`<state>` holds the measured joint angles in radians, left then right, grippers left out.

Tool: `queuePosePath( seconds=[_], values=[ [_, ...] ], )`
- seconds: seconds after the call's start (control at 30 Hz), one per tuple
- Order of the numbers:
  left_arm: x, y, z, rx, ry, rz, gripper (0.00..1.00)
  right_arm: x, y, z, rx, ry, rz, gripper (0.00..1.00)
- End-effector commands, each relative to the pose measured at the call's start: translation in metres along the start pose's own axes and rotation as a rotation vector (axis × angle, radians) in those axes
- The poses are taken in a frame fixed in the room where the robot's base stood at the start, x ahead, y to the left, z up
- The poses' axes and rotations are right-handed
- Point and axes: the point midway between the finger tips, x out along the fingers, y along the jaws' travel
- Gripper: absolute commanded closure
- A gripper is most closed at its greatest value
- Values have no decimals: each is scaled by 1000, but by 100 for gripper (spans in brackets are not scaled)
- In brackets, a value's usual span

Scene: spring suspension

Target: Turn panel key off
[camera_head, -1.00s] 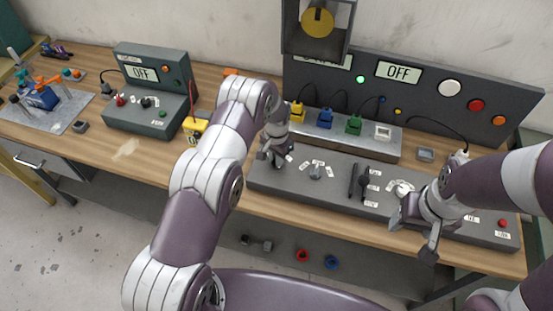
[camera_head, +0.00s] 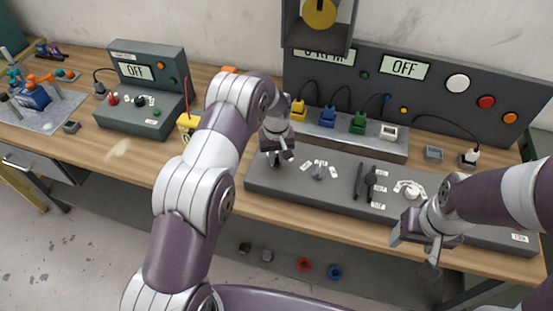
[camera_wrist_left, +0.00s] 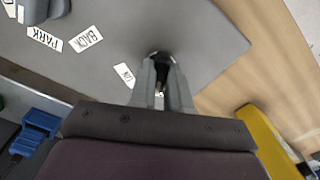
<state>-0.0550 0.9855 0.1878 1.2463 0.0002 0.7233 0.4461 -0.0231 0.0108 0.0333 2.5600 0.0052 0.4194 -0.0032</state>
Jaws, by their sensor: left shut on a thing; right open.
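My left gripper (camera_head: 280,158) is over the left end of the grey sloped control panel (camera_head: 262,182), its fingers down at the surface. In the left wrist view the fingers (camera_wrist_left: 160,85) are closed around a small dark key (camera_wrist_left: 160,57), mostly hidden between them. A small white label (camera_wrist_left: 124,75) lies beside it, its text hard to read. In the head view the key is hidden by the gripper. A green lamp (camera_head: 365,75) on the upright panel looks dark. My right gripper (camera_head: 428,250) is open and empty at the panel's front edge.
A knob (camera_head: 318,172) and two dark levers (camera_head: 365,183) stand right of my left gripper. Yellow, blue (camera_head: 327,117) and green plugs sit behind it. A yellow meter (camera_head: 187,124) stands left, partly behind my arm.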

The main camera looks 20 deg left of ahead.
Motion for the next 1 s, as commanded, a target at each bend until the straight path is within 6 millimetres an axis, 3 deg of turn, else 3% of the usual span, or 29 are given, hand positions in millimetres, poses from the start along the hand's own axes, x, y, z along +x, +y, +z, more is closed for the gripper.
queuePosePath(
  seconds=[0.33,0.8,0.83,0.9,1.0],
  values=[
    [-2,1,-3,-103,7,3,100,7,0,1,0,0,0,36],
    [-4,1,-3,-116,9,4,100,7,0,1,0,0,0,36],
    [-4,1,-3,-116,9,5,77,7,0,1,0,0,0,36],
    [-3,1,-3,-115,8,4,57,7,0,1,0,0,0,36],
    [-2,0,-2,-114,6,3,57,7,0,1,0,0,0,36]
  ],
)
